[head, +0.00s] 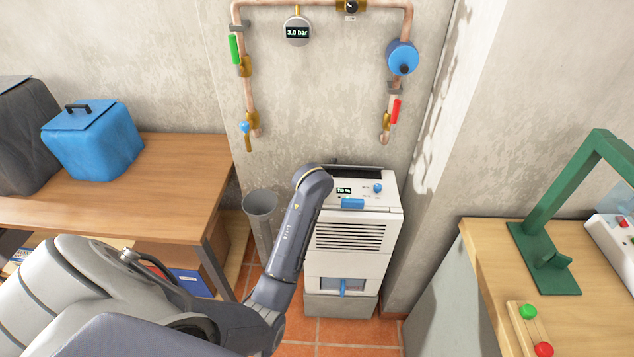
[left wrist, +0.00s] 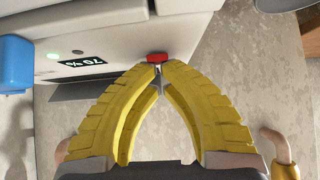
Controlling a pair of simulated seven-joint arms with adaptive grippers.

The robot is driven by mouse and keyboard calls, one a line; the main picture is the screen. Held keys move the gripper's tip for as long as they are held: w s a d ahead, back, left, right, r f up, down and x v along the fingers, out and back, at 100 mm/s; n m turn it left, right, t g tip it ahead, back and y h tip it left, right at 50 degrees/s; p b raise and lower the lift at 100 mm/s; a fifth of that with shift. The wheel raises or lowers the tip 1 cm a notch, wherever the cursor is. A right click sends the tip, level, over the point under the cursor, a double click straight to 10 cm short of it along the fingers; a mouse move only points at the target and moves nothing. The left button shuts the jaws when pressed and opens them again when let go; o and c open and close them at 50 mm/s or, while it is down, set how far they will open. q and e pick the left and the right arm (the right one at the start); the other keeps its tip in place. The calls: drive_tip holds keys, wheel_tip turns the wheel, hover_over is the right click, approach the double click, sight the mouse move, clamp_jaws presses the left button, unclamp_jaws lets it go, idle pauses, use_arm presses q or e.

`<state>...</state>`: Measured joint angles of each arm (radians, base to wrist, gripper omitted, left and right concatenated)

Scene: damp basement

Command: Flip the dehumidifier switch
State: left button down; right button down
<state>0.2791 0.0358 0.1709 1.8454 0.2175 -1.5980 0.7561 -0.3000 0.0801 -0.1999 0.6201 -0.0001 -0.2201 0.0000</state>
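The white dehumidifier (head: 350,238) stands on the floor against the wall in the head view. Its top panel has a display (head: 344,190) reading 70 % and a blue knob (head: 378,188). In the left wrist view the display (left wrist: 83,61) appears upside down beside a lit green light (left wrist: 52,56). A small red switch (left wrist: 156,57) is at the panel's edge, right at the tips of my left gripper (left wrist: 159,66). Its yellow fingers are closed together; contact with the switch is unclear. In the head view my arm hides the switch and gripper. My right gripper is out of view.
Copper pipes with a gauge (head: 298,31) and valves run on the wall above. A wooden bench (head: 150,215) with a blue bag (head: 95,145) is at left. A grey bin (head: 260,208) stands beside the dehumidifier. Another workbench (head: 490,300) is at right.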

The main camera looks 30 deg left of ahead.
use_arm(q)
drive_tip(key=r, duration=0.3)
drive_tip(key=shift+w+r, duration=0.35)
drive_tip(key=w+a+r+v, duration=0.1)
drive_tip(key=v, duration=0.9)
drive_tip(key=shift+r, duration=0.25)
drive_tip(key=shift+f, duration=0.1)
